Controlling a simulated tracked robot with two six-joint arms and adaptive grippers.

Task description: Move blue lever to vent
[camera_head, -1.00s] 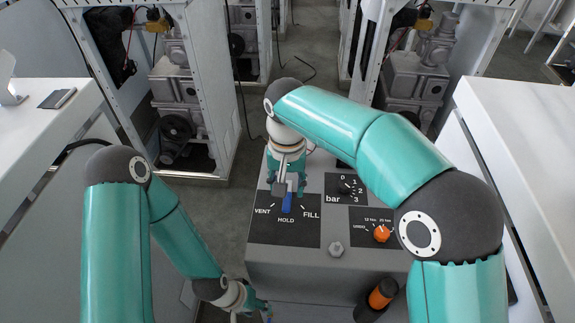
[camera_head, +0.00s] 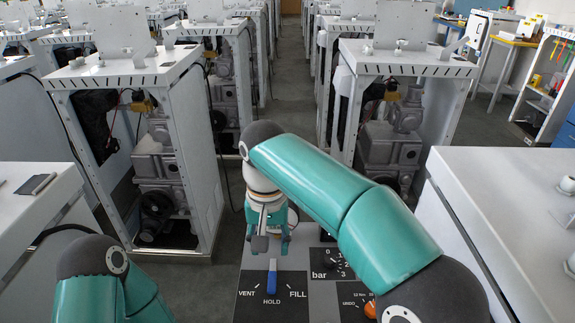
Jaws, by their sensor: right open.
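The blue lever (camera_head: 271,276) stands on the black plate (camera_head: 245,308) on top of the grey dispenser frame. The plate is marked VENT on the left, HOLD in the middle and FILL on the right. The lever lines up with HOLD. My right gripper (camera_head: 268,240) is open and empty, with its fingers just beyond the lever in the picture and apart from it. My left arm shows at the lower left, but its gripper is out of view.
To the right of the lever plate are a black bar dial (camera_head: 335,263) and an orange UNDO knob (camera_head: 370,309), partly behind my right arm. White cabinets stand at left and right. Rows of machine frames (camera_head: 130,80) fill the background.

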